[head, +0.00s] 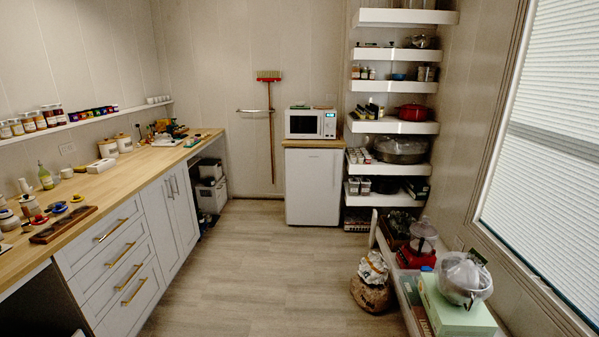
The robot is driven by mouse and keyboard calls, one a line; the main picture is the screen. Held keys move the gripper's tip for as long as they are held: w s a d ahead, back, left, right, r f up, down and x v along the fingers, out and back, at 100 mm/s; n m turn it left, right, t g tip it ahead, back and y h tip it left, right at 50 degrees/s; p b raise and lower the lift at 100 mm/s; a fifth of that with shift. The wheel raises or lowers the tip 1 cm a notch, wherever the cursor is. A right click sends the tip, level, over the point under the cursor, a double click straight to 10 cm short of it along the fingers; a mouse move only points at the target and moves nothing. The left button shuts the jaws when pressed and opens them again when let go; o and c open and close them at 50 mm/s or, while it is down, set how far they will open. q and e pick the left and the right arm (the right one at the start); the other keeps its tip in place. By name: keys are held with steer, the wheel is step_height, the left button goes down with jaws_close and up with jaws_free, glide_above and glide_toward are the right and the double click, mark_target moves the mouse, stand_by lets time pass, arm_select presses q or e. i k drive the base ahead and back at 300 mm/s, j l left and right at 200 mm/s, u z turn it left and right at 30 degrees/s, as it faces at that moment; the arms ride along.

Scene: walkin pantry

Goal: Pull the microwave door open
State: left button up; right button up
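The white microwave (311,123) stands at the back of the room, on a wooden top above a small white fridge. Its door (302,124) has a dark window on the left side and looks shut. The control panel with a small lit display is on the right side of its front. The microwave is far from me, across the open floor. Neither of my grippers shows in the head view.
A long wooden counter (150,160) with drawers and jars runs along the left. White shelves (391,127) stand right of the fridge (313,187). A sack (370,293) and a low bench (391,262) with kitchen goods stand at right. The middle floor (255,265) is clear.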

mark_target(298, 125)
steer(key=i, duration=3.25)
